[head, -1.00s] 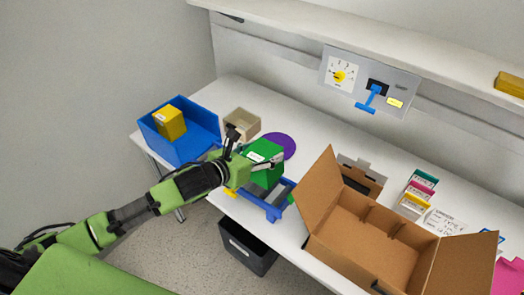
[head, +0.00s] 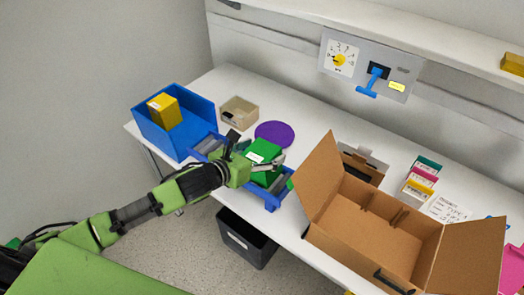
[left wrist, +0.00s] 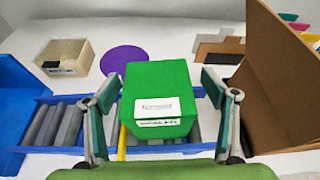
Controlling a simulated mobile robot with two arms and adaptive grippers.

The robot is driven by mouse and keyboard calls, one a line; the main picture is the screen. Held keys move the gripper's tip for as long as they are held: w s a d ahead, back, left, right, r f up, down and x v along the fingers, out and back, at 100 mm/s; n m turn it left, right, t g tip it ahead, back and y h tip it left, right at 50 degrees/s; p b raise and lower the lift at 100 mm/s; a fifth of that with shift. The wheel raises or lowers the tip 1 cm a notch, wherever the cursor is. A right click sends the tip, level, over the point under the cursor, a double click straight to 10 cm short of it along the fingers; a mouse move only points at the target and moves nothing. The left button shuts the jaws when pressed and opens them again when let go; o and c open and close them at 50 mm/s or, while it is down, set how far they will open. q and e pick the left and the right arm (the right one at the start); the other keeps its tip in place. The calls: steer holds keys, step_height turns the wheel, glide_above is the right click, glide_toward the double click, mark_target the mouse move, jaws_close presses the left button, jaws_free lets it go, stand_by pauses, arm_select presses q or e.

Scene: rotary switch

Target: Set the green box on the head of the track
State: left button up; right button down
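The green box (head: 262,157) with a white label stands on the blue roller track (head: 272,197), toward its right end in the head view. In the left wrist view the green box (left wrist: 158,88) is in the middle, with grey rollers (left wrist: 62,123) of the track to its left and a yellow strip (left wrist: 122,145) by its left side. My left gripper (head: 257,150) is open around the box. In the left wrist view a finger stands on each side, with a gap between each finger and the box. My right gripper is not in view.
A blue bin (head: 190,133) holding a yellow box (head: 163,110) stands left of the track. A beige tray (head: 239,112) and a purple disc (head: 274,134) lie behind it. A large open carton (head: 375,235) stands close on the right. A switch panel (head: 370,66) is at the back.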

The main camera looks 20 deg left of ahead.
arm_select(q)
steer(key=shift+s+f, duration=0.1)
steer(key=shift+s+a, duration=0.15)
steer(key=shift+s, duration=0.05)
steer(key=v, duration=0.7)
steer(key=shift+r, duration=0.3)
steer(key=shift+s, duration=0.15)
stand_by(0.4)
